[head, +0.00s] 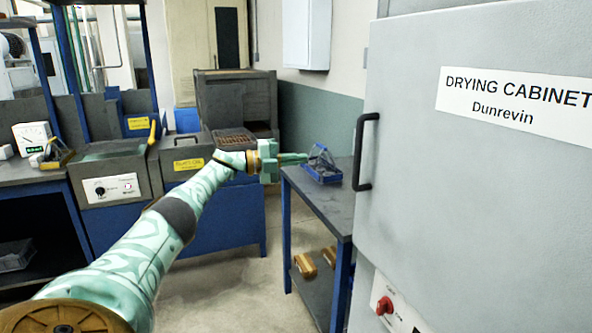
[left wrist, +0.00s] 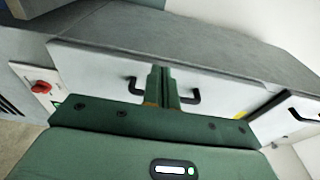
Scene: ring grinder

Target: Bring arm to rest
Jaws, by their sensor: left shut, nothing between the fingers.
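My left arm reaches from the lower left across the middle of the head view. My left gripper (head: 298,158) is at its far end, its green fingers together and empty. In the picture it points right, in front of a small blue basket (head: 322,167) on a side table. In the left wrist view the closed fingers (left wrist: 164,85) point at the grey cabinet front, overlapping a black bar handle (left wrist: 190,98). Whether they touch it cannot be told. My right gripper is in neither view.
A grey drying cabinet (head: 470,190) with a black handle (head: 366,150) fills the right side, door closed. The dark side table (head: 325,200) has blue legs and brass-coloured pieces (head: 305,265) on its lower shelf. Blue workstations (head: 215,205) stand at the back left. Floor between is clear.

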